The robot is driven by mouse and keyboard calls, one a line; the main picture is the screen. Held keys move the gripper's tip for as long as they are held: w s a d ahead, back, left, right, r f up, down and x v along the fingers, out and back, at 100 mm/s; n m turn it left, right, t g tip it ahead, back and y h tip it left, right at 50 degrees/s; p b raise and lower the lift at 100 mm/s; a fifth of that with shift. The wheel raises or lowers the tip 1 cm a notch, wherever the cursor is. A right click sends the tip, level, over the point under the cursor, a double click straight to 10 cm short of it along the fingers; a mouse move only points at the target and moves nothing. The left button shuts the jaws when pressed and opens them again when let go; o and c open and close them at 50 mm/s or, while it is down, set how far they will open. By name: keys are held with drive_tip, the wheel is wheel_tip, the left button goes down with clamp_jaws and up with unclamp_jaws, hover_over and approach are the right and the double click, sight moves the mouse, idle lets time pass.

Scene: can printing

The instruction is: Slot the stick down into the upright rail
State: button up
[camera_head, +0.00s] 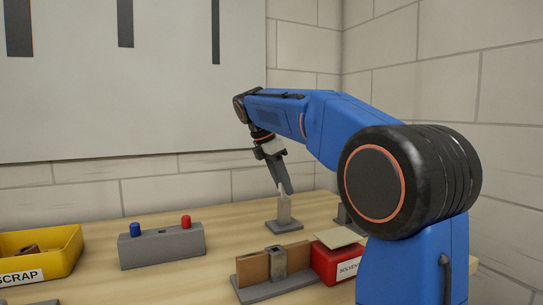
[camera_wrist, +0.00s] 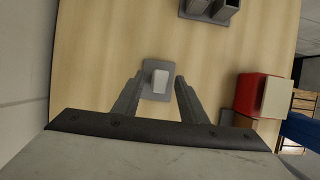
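A short pale stick (camera_head: 284,208) stands upright on a grey square base (camera_head: 284,226) near the back of the table. In the wrist view the stick's light end (camera_wrist: 160,80) and its grey base (camera_wrist: 157,66) lie between my fingers. My gripper (camera_head: 287,189) points down with its tips near the stick's top. In the wrist view my gripper (camera_wrist: 155,88) is open, with one finger on each side and gaps showing. A grey piece with upright walls (camera_wrist: 210,8), perhaps the rail, is at the top of the wrist view. In the head view my arm mostly hides it (camera_head: 343,214).
A brown board in a grey holder (camera_head: 262,291) and a red solvent box (camera_head: 328,265) with a tan lid stand in front. A grey block with blue and red buttons (camera_head: 160,247) and a yellow scrap bin (camera_head: 62,262) are left.

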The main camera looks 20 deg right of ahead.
drive_tip(key=v, duration=1.5)
drive_tip(key=shift+r, duration=0.2)
drive_tip(key=shift+a, duration=0.1)
